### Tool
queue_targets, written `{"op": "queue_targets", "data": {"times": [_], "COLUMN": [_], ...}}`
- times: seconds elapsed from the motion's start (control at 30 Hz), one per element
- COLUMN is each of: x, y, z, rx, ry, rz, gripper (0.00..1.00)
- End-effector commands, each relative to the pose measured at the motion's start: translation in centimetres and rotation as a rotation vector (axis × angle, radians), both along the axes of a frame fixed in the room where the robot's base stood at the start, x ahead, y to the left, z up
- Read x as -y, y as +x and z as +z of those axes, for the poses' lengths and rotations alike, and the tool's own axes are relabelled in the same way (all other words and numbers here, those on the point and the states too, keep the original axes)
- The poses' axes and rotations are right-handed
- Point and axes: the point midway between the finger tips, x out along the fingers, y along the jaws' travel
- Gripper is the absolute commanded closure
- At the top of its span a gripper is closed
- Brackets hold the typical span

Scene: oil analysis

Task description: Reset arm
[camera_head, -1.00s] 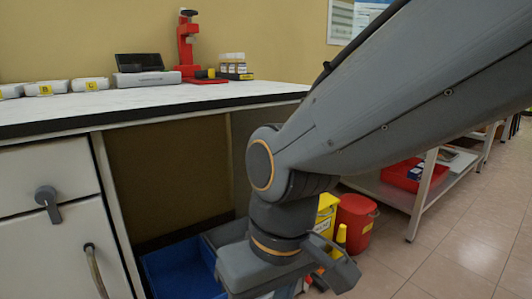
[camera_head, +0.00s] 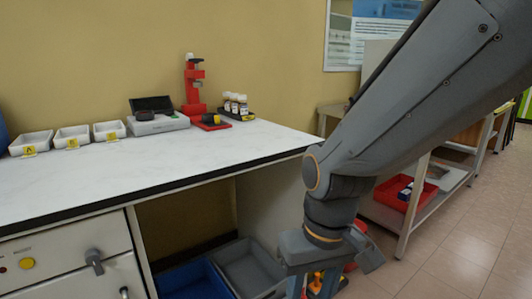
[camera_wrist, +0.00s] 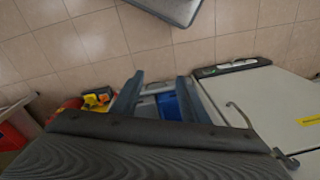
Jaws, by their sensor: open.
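My arm (camera_head: 400,125) reaches down from the upper right in the head view, with its wrist bent downward. My gripper (camera_head: 334,270) hangs in front of the counter's right end, below the level of its top. In the wrist view my gripper (camera_wrist: 160,82) is open, its two fingers apart. I see nothing held between them; the blue bin (camera_wrist: 169,106) shows beyond the gap.
The white counter (camera_head: 150,170) carries trays (camera_head: 72,137), a grey device (camera_head: 158,124), a red stand (camera_head: 193,90) and small bottles (camera_head: 236,104). Bins (camera_head: 250,268) stand beneath. A shelf with a red tray (camera_head: 402,192) stands right. The right floor (camera_head: 460,250) is clear.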

Motion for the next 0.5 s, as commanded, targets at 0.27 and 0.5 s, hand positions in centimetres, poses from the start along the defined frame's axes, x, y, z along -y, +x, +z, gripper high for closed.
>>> {"op": "queue_targets", "data": {"times": [0.27, 0.5], "x": [4.0, 7.4], "y": [-0.5, -1.2], "z": [5.9, 10.2], "rx": [-0.010, -0.022], "ry": [-0.024, -0.042], "rz": [-0.105, -0.191], "gripper": [0.59, 0.59]}}
